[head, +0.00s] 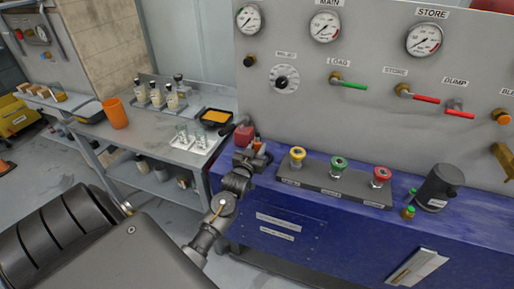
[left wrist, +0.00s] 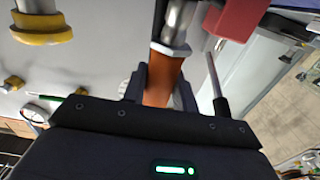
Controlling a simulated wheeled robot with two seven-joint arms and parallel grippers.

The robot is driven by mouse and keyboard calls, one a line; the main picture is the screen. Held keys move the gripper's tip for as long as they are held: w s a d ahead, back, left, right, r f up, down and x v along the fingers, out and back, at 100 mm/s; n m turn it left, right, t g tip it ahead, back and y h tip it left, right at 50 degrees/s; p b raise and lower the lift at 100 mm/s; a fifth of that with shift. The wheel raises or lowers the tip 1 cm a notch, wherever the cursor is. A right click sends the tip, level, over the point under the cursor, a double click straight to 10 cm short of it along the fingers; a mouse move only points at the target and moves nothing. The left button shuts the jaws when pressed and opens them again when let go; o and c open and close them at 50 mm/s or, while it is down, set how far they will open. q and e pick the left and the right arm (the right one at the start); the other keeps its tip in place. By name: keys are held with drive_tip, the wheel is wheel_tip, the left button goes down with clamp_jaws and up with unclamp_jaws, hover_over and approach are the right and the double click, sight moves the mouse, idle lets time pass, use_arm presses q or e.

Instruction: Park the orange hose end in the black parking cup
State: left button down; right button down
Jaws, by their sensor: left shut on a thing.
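The orange hose end (left wrist: 162,82) sits between the two dark fingers of my left gripper (left wrist: 160,95) in the left wrist view, with a metal fitting at its far end. In the head view my left gripper (head: 254,158) is shut on it at the left end of the blue bench, and only a small orange patch (head: 258,145) shows. A black cup (head: 437,188) with a white label stands tilted at the right end of the bench top, well apart from the gripper. My right gripper is not in view.
A red block (head: 243,137) is close behind the gripper. A grey strip (head: 330,184) with yellow, green and red-topped fittings lies between gripper and black cup. A small green-capped item (head: 408,212) stands by the cup. The gauge panel (head: 300,100) rises behind.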

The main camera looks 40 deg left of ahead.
use_arm(q)
drive_tip(key=shift+f+b, duration=0.95)
drive_tip(key=shift+f, duration=0.55)
drive_tip(key=c, duration=1)
unclamp_jaws()
drive_tip(key=shift+s+d+f, duration=0.15)
drive_tip(key=shift+s+d, duration=0.05)
drive_tip(key=shift+s, duration=0.3)
drive_tip(key=b+v, duration=0.2)
drive_tip(key=v, duration=0.7)
drive_tip(key=shift+s+d, duration=0.15)
drive_tip(key=shift+s, duration=0.25)
